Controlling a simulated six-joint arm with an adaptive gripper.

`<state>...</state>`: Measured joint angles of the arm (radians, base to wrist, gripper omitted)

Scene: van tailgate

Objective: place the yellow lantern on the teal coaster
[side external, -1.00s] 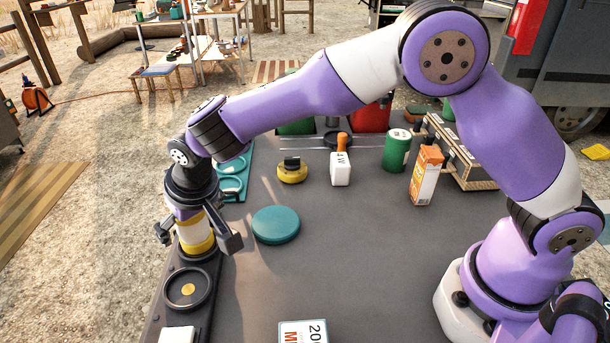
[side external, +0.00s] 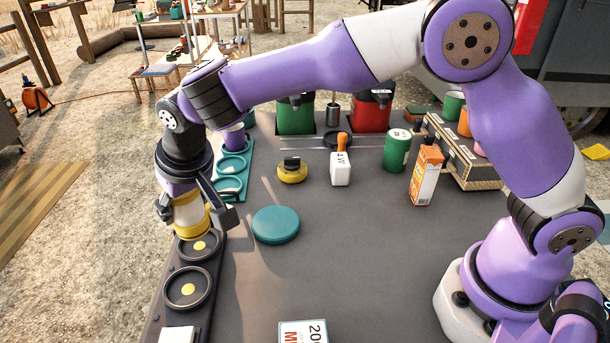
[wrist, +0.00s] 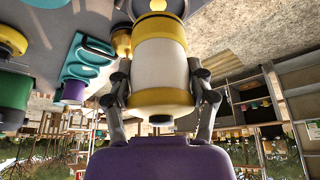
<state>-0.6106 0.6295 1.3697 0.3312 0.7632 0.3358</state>
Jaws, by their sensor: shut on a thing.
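The yellow lantern (side external: 193,222), with a white middle band and yellow ends, is between the fingers of my gripper (side external: 196,212). It is roughly upright, slightly tilted, just above the black rack at the table's left edge. In the wrist view the lantern (wrist: 160,65) fills the space between both fingers of my gripper (wrist: 162,88), which is shut on it. The teal coaster (side external: 276,225) is a flat round disc lying on the grey table, to the right of the lantern and apart from it. Its top is bare.
The black rack (side external: 188,289) has round recesses with yellow centres. A teal rack (side external: 231,166) stands behind the gripper. A yellow round item (side external: 292,170), white bottle (side external: 341,169), green can (side external: 397,150) and orange carton (side external: 426,175) stand farther back. A white box (side external: 303,332) is at the front.

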